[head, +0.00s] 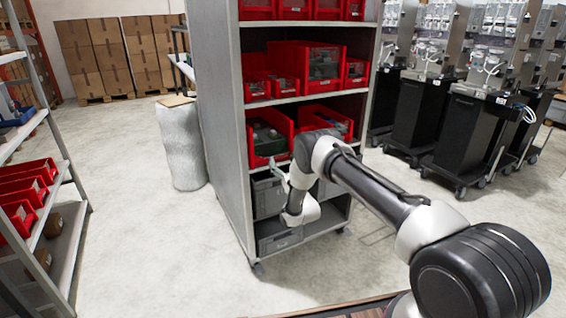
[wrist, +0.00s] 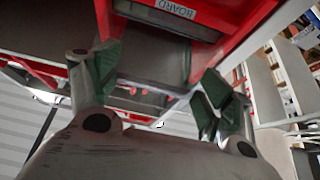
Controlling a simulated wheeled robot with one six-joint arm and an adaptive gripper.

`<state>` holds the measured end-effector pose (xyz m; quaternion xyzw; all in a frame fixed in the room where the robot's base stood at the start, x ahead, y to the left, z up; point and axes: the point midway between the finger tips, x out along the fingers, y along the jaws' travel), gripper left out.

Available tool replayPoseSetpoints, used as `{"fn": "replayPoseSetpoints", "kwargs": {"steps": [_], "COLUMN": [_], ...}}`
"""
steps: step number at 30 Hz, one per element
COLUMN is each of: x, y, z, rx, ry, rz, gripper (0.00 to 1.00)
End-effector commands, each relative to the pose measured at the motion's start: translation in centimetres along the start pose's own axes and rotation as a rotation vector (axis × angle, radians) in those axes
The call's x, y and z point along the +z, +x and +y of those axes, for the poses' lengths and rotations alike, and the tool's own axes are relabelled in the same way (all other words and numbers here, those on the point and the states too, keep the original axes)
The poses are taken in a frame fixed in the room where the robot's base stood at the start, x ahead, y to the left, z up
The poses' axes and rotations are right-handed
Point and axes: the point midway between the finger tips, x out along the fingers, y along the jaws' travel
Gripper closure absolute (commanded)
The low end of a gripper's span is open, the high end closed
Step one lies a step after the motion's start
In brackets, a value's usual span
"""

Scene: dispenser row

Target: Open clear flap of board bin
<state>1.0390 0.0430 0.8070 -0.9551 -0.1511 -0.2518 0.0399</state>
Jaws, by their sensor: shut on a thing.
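The board bin (head: 256,146) is a red open-fronted bin at the left of a middle shelf in the head view. In the wrist view its red front (wrist: 232,18) with a white BOARD label (wrist: 175,8) is at the top. A greyish clear flap (wrist: 152,55) lies below the label, between the fingers. My gripper (head: 281,177) is just below and in front of the bin in the head view. In the wrist view my gripper (wrist: 155,82) has its green-padded fingers on either side of the flap, shut on it. The exact contact is hard to see.
Other red bins fill the grey shelf unit (head: 222,125), with grey crates (head: 280,240) on the lowest shelves. A rack (head: 60,240) with red bins stands at left. Black carts (head: 470,135) stand at right. The floor before the unit is clear.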

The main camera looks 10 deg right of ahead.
Motion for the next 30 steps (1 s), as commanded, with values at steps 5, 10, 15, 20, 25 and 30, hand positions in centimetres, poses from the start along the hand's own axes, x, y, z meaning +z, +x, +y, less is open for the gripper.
{"fn": "replayPoseSetpoints", "kwargs": {"steps": [5,10,15,20,25,30], "x": [0.0,0.0,0.0,0.0,0.1,0.1], "y": [0.1,0.1,0.0,-0.9,-3.9,-6.5], "z": [-0.1,0.0,0.0,0.0,0.0,0.0], "rx": [-0.001,-0.001,-0.001,0.0,0.0,-0.001], "ry": [0.001,0.0,0.0,0.0,0.0,0.0], "rz": [0.0,0.0,0.001,-0.001,-0.003,-0.002], "gripper": [0.02,0.0,0.0,0.0,0.0,0.0]}}
